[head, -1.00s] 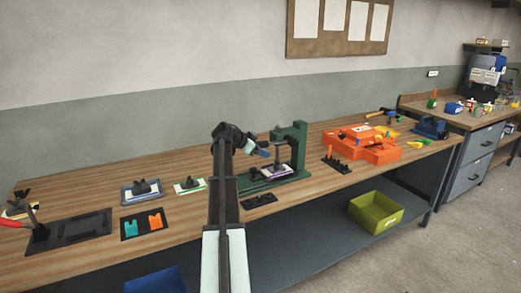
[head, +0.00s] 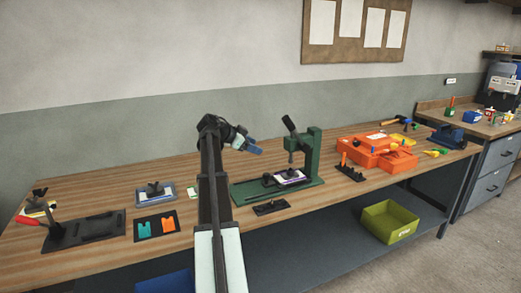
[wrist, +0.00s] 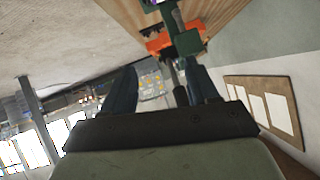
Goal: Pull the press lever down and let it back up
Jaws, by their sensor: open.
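The green press (head: 313,160) stands on the bench right of my arm. Its dark press lever (head: 289,123) points up and to the left, above the press head. A purple-edged piece (head: 288,177) with a dark part on it lies under the ram. My gripper (head: 258,150) is open and empty, left of the press and lower than the lever tip, apart from it. In the wrist view, my two fingers (wrist: 160,78) are spread, and the press (wrist: 188,40) shows beyond them. A dark bar near the right finger may be the lever; I cannot tell.
A black block (head: 271,207) lies in front of the press. A black holder (head: 353,170) with an orange peg and an orange case (head: 372,152) are to the right. A tray with teal and orange pieces (head: 156,226) is left of my arm, which partly hides a green-edged plate (head: 193,193).

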